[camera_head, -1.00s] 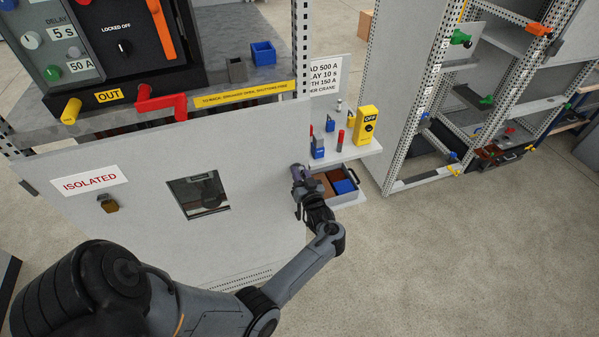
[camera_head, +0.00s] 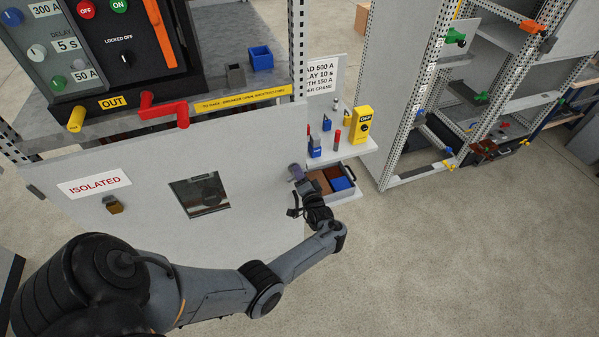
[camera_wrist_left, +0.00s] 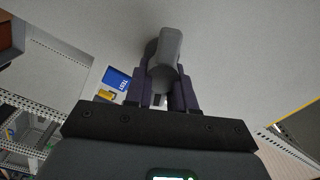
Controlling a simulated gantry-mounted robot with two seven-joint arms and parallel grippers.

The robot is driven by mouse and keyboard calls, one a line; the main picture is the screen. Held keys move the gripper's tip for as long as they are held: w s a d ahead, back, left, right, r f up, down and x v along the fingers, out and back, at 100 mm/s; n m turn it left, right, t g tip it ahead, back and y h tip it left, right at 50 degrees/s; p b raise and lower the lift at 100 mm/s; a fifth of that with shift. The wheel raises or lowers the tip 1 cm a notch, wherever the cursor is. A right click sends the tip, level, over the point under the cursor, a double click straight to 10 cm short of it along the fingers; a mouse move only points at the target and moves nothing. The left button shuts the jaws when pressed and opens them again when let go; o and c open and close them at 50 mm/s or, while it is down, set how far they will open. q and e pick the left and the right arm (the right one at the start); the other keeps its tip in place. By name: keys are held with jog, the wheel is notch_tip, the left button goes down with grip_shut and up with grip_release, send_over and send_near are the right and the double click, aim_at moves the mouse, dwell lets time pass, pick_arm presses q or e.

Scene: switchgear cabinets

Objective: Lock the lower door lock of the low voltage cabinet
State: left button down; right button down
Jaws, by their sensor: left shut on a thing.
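My left gripper (camera_head: 297,172) is at the right edge of the light grey cabinet door (camera_head: 250,180), in the head view. In the left wrist view its two dark purple fingers (camera_wrist_left: 163,88) are shut on a grey lock knob (camera_wrist_left: 170,48) that stands out from a light grey surface. The knob's base is partly hidden by the fingers, and the knob is hidden behind the gripper in the head view. The door has a small window (camera_head: 201,194) and an ISOLATED sign (camera_head: 94,184). My right gripper is not in view.
A drawer with brown and blue items (camera_head: 334,181) is open just right of the gripper, below a shelf with a yellow OFF box (camera_head: 361,124). A red crank (camera_head: 165,109) and a yellow handle (camera_head: 76,118) stick out above the door. The floor at the lower right is clear.

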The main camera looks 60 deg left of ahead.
pick_arm(q)
jog(key=m, duration=0.4)
jog(key=shift+f+m+p, duration=0.3)
jog(key=shift+m+p, duration=0.1)
dwell(0.4)
jog(key=c, duration=1)
grip_release()
jog(key=shift+w, duration=0.1)
jog(key=shift+c, duration=0.2)
jog(key=v, duration=1)
jog(key=shift+d, duration=0.4)
